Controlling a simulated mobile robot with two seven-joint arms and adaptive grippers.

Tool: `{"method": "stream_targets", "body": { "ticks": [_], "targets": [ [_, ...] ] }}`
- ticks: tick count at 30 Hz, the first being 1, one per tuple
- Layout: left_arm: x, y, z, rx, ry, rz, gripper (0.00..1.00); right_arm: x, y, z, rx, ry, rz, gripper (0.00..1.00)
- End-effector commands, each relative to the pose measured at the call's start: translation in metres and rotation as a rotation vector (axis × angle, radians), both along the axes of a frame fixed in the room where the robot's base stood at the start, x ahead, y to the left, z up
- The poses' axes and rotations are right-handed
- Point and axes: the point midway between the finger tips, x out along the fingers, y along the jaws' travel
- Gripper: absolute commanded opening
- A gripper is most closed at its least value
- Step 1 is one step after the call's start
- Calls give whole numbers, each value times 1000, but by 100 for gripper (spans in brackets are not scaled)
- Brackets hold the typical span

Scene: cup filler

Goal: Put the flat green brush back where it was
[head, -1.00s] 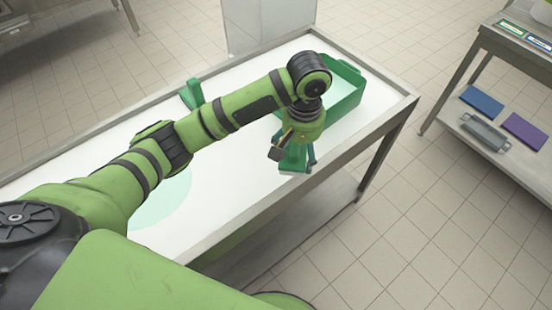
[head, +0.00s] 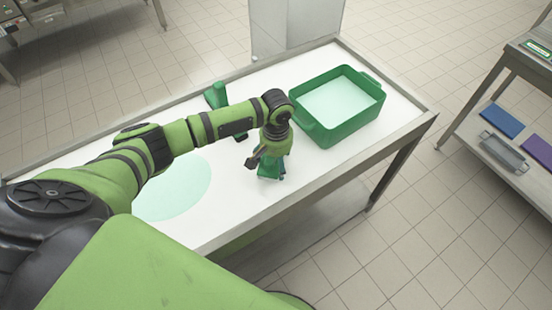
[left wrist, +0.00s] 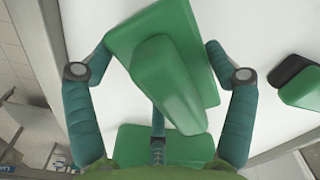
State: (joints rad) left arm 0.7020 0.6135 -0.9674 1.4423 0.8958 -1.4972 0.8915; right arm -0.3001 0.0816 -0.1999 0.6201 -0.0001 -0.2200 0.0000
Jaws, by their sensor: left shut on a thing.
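My left gripper (head: 270,173) is low over the white table, left of the green bin. Little of the brush (head: 268,169) shows under the gripper in the head view. I cannot tell whether it touches the table. A second green item (head: 216,96) stands at the table's far side. A green and black piece (left wrist: 301,88) shows at the right in the wrist view. My right gripper is out of view.
The green bin (head: 358,125), with a pale inside, stands at the table's right end. A pale green circle (head: 180,195) marks the white table (head: 235,205), which has a raised metal rim. A side shelf at right holds a blue pad (head: 502,121) and a grey tray (head: 503,152).

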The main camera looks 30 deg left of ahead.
Motion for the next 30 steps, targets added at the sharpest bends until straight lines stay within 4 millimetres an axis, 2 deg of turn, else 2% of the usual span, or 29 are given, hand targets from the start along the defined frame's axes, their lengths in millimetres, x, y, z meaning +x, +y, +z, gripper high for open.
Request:
{"method": "stream_targets", "body": {
  "ticks": [12, 13, 14, 25, 30],
  "targets": [
    [0, 0, -7, 1, -2, 0, 53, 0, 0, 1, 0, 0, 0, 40],
    [0, 0, -8, 1, -1, 0, 88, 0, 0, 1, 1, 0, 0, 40],
    [0, 0, -8, 1, -2, 0, 100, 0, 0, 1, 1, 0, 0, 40],
    [0, 0, -7, 1, -2, 0, 100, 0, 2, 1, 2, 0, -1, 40],
    [1, -1, 5, -1, -4, -1, 100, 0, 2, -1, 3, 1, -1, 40]
  ]
}}
